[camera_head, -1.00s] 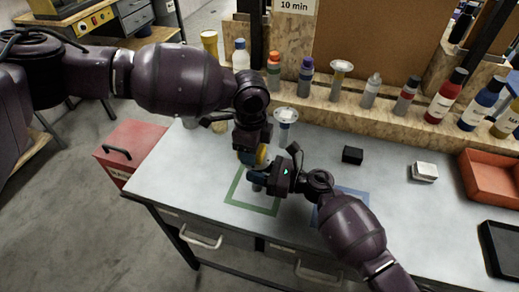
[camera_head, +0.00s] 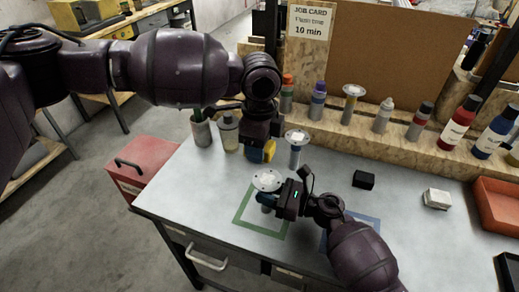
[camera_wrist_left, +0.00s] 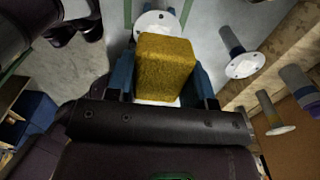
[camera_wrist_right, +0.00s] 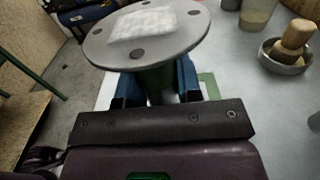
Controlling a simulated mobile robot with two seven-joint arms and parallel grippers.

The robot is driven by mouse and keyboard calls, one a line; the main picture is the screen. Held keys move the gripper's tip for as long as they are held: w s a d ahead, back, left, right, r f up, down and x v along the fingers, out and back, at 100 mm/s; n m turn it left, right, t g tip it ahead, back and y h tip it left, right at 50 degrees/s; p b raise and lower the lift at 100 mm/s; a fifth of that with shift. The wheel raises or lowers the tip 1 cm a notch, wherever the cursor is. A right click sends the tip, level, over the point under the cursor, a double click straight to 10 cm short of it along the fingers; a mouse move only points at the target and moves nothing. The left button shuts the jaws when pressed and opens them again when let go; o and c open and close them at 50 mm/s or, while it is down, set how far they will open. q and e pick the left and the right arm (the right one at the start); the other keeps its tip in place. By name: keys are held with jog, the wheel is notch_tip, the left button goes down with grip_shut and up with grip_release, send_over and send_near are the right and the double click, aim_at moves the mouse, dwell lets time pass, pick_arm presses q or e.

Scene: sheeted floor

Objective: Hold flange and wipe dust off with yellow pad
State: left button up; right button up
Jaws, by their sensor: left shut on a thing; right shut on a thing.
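My left gripper (camera_head: 262,150) is shut on the yellow pad (camera_wrist_left: 166,66), a rough block between its blue fingers. The pad (camera_head: 269,151) hangs above and behind the flange, apart from it in the head view. My right gripper (camera_head: 268,199) is shut on the stem of the flange (camera_head: 267,180) and holds it upright over the green square outline. The flange's round grey disc with bolt holes faces up in the right wrist view (camera_wrist_right: 112,49), with a pale, speckled patch (camera_wrist_right: 146,24) on top. In the left wrist view the pad partly hides the disc (camera_wrist_left: 153,21).
Another flange (camera_head: 296,137) stands behind the held one. A black block (camera_head: 363,180), a white-topped block (camera_head: 436,199) and a red tray (camera_head: 497,204) are to the right. Bottles line the wooden ledge (camera_head: 370,124). The table's front left is clear.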

aim_at(259, 177)
pick_arm(q)
jog(key=shift+s+d+f, duration=0.1)
jog(key=shift+f, duration=0.05)
dwell(0.5)
jog(key=shift+f, duration=3.95)
jog(key=shift+s+d+f, duration=0.1)
jog(key=shift+s+d, duration=0.2)
jog(key=shift+d, duration=0.6)
jog(key=shift+s+d, duration=0.25)
jog(key=shift+d, duration=0.6)
jog(key=shift+c, duration=0.3)
jog(key=shift+w+a, duration=0.2)
jog(key=shift+a, duration=0.45)
jog(key=shift+w+a, duration=0.25)
jog(key=shift+a, duration=0.35)
jog(key=shift+w+a, duration=0.2)
jog(key=shift+a, duration=0.45)
jog(key=shift+r, duration=4.15)
